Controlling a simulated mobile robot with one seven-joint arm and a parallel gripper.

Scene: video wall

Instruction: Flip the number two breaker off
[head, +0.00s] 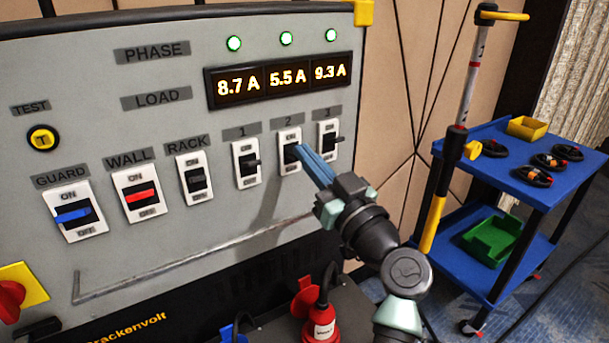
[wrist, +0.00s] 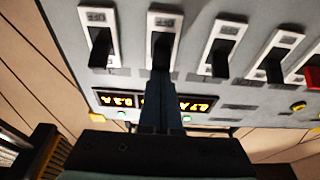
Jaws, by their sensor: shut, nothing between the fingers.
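The number two breaker (head: 290,140) is a white plate with a black lever on the grey panel, between breakers 1 and 3. It also shows in the wrist view (wrist: 164,22), with its black lever (wrist: 162,52) in front of the fingers. My gripper (head: 300,149) is shut and empty, its blue fingers pointing at this lever. In the wrist view my fingertips (wrist: 157,78) are at or just short of the lever; I cannot tell whether they touch. The fingers partly hide the lever in the head view, and its on or off position is unclear.
Breaker 1 (head: 246,162) and breaker 3 (head: 328,141) stand close on either side. RACK, WALL and GUARD switches are further left. The load display (head: 280,79) reads 8.7, 5.5 and 9.3 A under green lamps. A blue cart (head: 510,170) stands at right.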

